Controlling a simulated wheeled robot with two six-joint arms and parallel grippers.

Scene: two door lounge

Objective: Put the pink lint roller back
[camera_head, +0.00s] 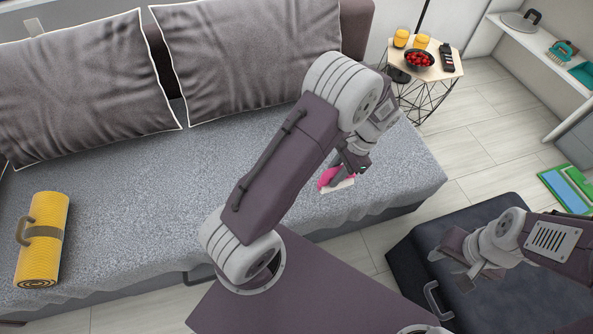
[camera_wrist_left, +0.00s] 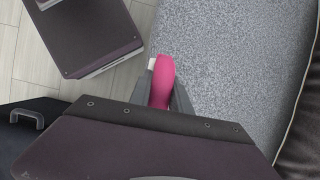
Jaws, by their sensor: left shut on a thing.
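The pink lint roller (camera_head: 326,178) is over the front part of the grey sofa seat, with a white part showing at its lower edge. My left gripper (camera_head: 350,168) is shut on it. In the left wrist view the pink handle of the lint roller (camera_wrist_left: 162,82) sits between the two fingers (camera_wrist_left: 162,100), with a bit of white beside its far end. I cannot tell whether the roller touches the seat. My right gripper (camera_head: 453,270) is open and empty above a dark ottoman.
The grey sofa seat (camera_head: 110,210) carries a rolled yellow mat (camera_head: 42,240) at left and cushions behind. A small side table (camera_head: 445,62) holds a bowl of red fruit (camera_head: 419,59). A white wall shelf (camera_head: 520,38) holds teal cleaning tools. The ottoman (camera_head: 405,250) stands at lower right.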

